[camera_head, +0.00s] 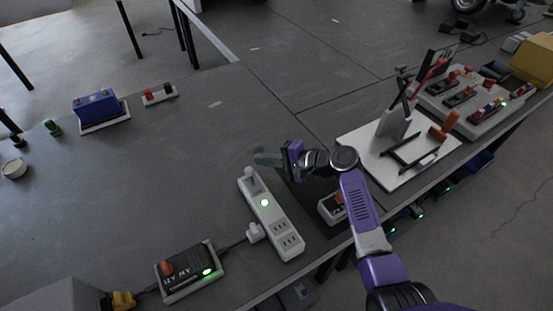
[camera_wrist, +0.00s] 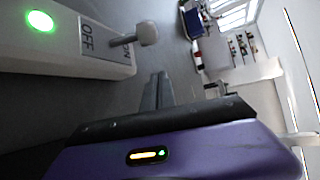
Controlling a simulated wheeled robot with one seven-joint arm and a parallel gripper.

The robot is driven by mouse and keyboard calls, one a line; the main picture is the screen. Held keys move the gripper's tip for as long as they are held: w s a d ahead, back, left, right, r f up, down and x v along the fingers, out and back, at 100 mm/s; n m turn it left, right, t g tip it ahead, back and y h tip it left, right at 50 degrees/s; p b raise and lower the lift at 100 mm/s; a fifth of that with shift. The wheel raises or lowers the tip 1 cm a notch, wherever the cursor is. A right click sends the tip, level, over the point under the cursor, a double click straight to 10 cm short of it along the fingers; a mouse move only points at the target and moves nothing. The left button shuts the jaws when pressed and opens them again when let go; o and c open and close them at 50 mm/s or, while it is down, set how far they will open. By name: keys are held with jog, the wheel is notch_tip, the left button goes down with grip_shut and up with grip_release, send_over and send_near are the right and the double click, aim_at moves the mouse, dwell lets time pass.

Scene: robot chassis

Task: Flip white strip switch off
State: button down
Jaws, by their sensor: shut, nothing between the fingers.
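The white power strip (camera_head: 281,229) lies on the grey table, left of my arm, with a lit green light and sockets on its top. Its white switch lever (camera_head: 249,173) stands at the strip's far end. In the wrist view the lever's rounded knob (camera_wrist: 147,33) sticks out by the ON label, with the OFF label (camera_wrist: 87,37) nearer the green light. My gripper (camera_head: 262,158) is shut and empty, its fingertips just beyond the lever. In the wrist view the shut fingers (camera_wrist: 160,90) show below the knob, with a gap between them in the picture.
A black box with a green light (camera_head: 188,271) lies at front left. A small switch box (camera_head: 333,207) sits under my arm. A white board with upright parts (camera_head: 399,160) stands to the right. The table left of the strip is mostly clear.

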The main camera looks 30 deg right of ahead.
aim_at(249, 171)
jog(key=shift+w+a+p, duration=0.1)
jog(key=shift+a+p, duration=0.25)
jog(key=shift+a, duration=0.1)
jog(key=shift+s+a+r+p, duration=0.35)
jog(key=shift+s+a, duration=0.15)
jog(key=shift+s, duration=0.15)
jog(key=shift+s+a+r+p, duration=0.25)
jog(key=shift+s+a+p, duration=0.15)
jog(key=shift+s, duration=0.25)
jog(key=shift+f+b, duration=0.15)
jog(key=shift+b, duration=0.2)
